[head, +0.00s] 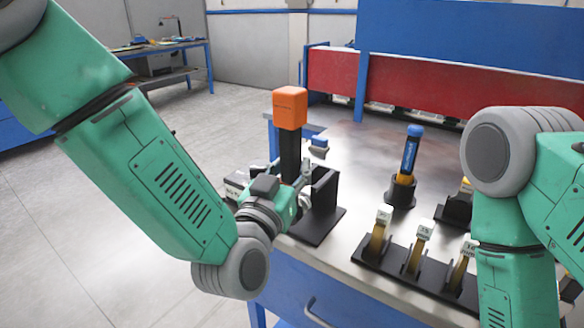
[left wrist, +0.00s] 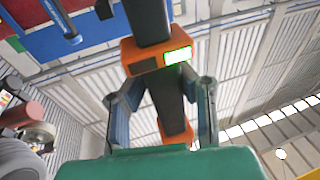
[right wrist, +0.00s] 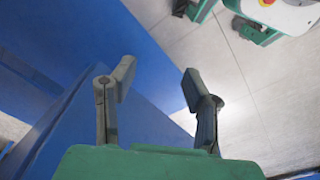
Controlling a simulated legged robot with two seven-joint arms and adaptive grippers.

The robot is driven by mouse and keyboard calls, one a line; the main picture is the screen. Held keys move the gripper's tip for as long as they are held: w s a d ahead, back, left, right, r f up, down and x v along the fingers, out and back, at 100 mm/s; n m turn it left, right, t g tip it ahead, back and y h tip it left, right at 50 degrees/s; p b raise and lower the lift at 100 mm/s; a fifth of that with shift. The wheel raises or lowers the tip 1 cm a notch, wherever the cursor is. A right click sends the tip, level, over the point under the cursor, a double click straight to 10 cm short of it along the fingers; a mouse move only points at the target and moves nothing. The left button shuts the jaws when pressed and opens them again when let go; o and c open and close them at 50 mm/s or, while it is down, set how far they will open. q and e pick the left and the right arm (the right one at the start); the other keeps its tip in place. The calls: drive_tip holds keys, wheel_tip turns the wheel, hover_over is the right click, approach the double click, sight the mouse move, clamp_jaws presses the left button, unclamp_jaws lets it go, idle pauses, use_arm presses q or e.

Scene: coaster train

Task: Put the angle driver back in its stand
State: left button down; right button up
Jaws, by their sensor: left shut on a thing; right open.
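The angle driver has an orange end block (head: 290,108) and a black body (head: 290,155), and stands roughly upright in the head view. My left gripper (head: 303,187) is shut on its black body. The left wrist view shows the fingers (left wrist: 164,100) on either side of the black grip, below an orange collar (left wrist: 155,58) with a lit green-white panel. A black stand (head: 325,190) with a flat base is right beside the gripper. The driver's lower end is hidden, so I cannot tell whether it is seated. My right gripper (right wrist: 160,82) is open and empty.
The metal-topped bench (head: 355,155) has a blue driver (head: 411,150) in a black holder (head: 400,193). A black rack (head: 405,273) with several labelled gold pieces is near the front edge. A small blue-grey part (head: 318,150) shows behind the gripper. Blue panels (right wrist: 100,130) lie below my right gripper.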

use_arm(q)
drive_tip(key=shift+w+d+r, duration=0.15)
drive_tip(key=shift+w+r, duration=0.05)
drive_tip(key=shift+w, duration=0.1)
drive_tip(key=shift+w+d, duration=0.4)
drive_tip(key=shift+d, duration=0.05)
drive_tip(key=shift+w+d, duration=0.15)
drive_tip(key=shift+w, duration=0.1)
drive_tip(key=shift+w+r, duration=0.1)
drive_tip(key=shift+w, duration=0.05)
drive_tip(key=shift+w, duration=0.1)
drive_tip(key=shift+w+d, duration=0.4)
drive_tip(key=shift+w, duration=0.1)
drive_tip(key=shift+w+d, duration=0.35)
drive_tip(key=shift+w, duration=0.05)
drive_tip(key=shift+w+r, duration=0.1)
idle(0.4)
